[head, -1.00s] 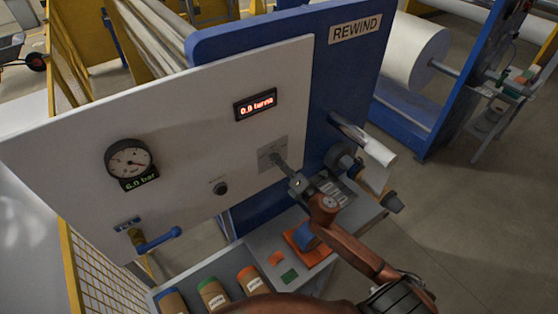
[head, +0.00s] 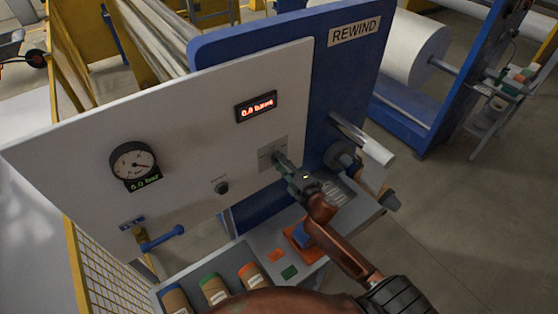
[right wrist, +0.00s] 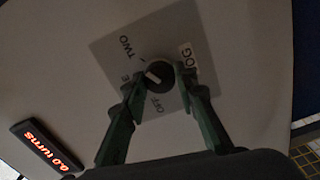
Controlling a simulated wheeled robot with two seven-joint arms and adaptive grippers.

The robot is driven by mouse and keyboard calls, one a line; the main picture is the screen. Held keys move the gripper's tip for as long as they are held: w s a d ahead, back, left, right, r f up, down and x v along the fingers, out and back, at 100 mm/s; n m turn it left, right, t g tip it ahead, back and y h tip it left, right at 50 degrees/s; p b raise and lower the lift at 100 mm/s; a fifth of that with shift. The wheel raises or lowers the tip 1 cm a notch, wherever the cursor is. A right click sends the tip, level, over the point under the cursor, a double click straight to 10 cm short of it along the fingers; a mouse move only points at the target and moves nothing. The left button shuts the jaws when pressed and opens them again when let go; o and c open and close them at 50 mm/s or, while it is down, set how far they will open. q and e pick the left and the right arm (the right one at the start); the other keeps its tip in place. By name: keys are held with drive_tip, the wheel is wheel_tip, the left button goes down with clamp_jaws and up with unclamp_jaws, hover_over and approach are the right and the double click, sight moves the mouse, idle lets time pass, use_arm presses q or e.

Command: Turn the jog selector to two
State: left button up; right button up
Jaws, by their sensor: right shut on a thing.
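The jog selector is a small dark round knob (right wrist: 160,74) with a white pointer mark, on a grey square plate (right wrist: 108,48) lettered TWO, OFF and JOG. Another label, ending in E, is partly hidden by a finger. The pointer mark lies on the left side of the knob in the right wrist view, on the side of the E label and TWO. My right gripper (right wrist: 160,79) is shut on the knob, one finger on each side. In the head view my right gripper (head: 281,165) reaches the plate (head: 266,154) and hides the knob. My left gripper is not in view.
The white panel also carries a red turns display (head: 256,106), a pressure gauge (head: 132,160), a black button (head: 221,188) and a blue lever (head: 162,240). A roller shaft (head: 362,139) sticks out right of my gripper. Rolls with coloured ends (head: 213,288) lie below.

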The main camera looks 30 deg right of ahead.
drive_tip(key=shift+d, duration=0.1)
idle(0.4)
drive_tip(key=o, duration=1.2)
drive_tip(key=shift+c, duration=0.2)
drive_tip(key=s, duration=1.2)
drive_tip(key=shift+d, duration=0.45)
drive_tip(key=shift+m, duration=0.3)
